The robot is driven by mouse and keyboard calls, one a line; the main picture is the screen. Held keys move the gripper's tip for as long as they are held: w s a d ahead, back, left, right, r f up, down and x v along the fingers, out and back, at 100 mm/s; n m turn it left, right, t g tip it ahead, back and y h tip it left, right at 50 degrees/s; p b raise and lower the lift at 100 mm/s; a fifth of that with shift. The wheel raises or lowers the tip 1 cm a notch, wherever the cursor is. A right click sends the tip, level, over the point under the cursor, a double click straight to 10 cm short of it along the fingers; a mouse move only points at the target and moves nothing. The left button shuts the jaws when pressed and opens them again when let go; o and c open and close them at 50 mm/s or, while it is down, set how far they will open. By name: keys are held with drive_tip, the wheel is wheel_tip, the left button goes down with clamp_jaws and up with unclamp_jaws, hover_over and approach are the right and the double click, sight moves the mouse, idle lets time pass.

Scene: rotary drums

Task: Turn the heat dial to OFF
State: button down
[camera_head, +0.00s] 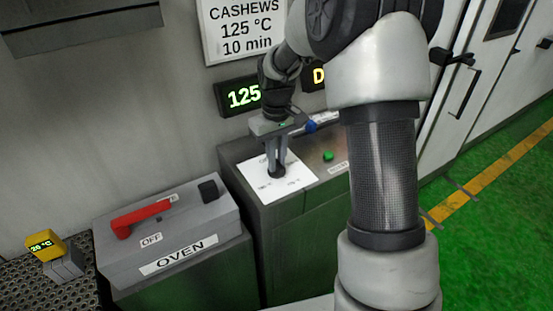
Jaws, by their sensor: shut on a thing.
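The heat dial (277,174) is a small dark knob on a white plate (292,184) with printed labels, on top of a grey-green cabinet. The labels are too small to read, and the dial's pointing direction is hidden. My gripper (277,168) points down from above, and its two fingers are shut on the dial. A display (243,95) behind it reads 125 in green; its right end is hidden by my arm.
A grey OVEN box (190,236) with a red lever (142,217) by an OFF label stands left. A green button (328,155) and a blue knob (311,126) are right of the plate. A yellow meter (44,246) is far left. A sign (245,30) reads CASHEWS 125 °C 10 min.

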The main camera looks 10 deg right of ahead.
idle(0.4)
drive_tip(key=c, duration=1.7)
unclamp_jaws()
drive_tip(key=shift+r, duration=0.1)
wheel_tip(320, 180, up, 17)
drive_tip(key=shift+r+p, duration=0.15)
drive_tip(key=shift+p, duration=0.15)
